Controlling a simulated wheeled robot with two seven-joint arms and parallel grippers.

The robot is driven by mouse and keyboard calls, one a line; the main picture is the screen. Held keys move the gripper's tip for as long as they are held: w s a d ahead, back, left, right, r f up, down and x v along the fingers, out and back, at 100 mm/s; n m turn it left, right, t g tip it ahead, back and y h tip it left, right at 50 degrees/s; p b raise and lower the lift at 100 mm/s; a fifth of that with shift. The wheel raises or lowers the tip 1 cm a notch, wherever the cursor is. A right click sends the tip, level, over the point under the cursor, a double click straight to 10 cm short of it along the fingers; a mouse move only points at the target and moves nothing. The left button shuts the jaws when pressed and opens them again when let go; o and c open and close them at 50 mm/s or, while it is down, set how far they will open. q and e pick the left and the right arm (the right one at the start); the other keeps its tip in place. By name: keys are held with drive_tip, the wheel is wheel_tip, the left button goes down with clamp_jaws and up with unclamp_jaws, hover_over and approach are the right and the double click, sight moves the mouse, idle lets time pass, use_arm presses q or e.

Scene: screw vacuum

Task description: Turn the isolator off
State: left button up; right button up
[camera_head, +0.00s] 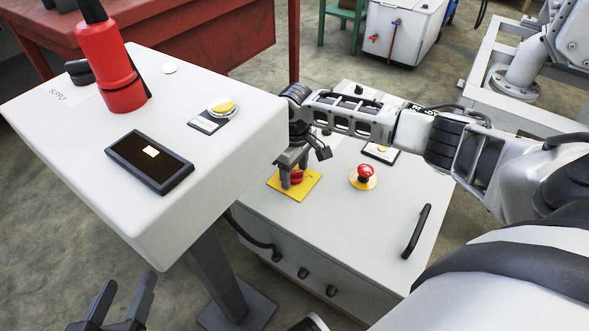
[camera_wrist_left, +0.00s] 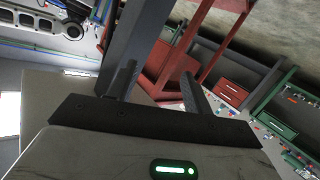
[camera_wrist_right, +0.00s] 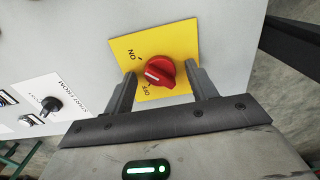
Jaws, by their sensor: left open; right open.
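The isolator is a red rotary knob (camera_wrist_right: 160,70) on a yellow plate (camera_wrist_right: 128,45) marked ON and OFF. In the head view the plate (camera_head: 309,180) lies on top of the low grey cabinet, and the knob (camera_head: 297,176) is partly hidden by my right gripper (camera_head: 292,180). In the right wrist view this gripper (camera_wrist_right: 161,72) is open, with one finger on each side of the knob and small gaps visible. The knob's white mark points left, between the two words. My left gripper (camera_head: 122,300) is open and empty, low at the left in the head view.
The low cabinet (camera_head: 400,190) also carries a red push button (camera_head: 368,174) and a black handle (camera_head: 416,231). A pedestal panel (camera_head: 225,165) stands to its left with a red-and-black device (camera_head: 108,70), a yellow button (camera_head: 222,106) and a display (camera_head: 150,162).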

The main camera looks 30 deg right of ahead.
drive_tip(key=c, duration=1)
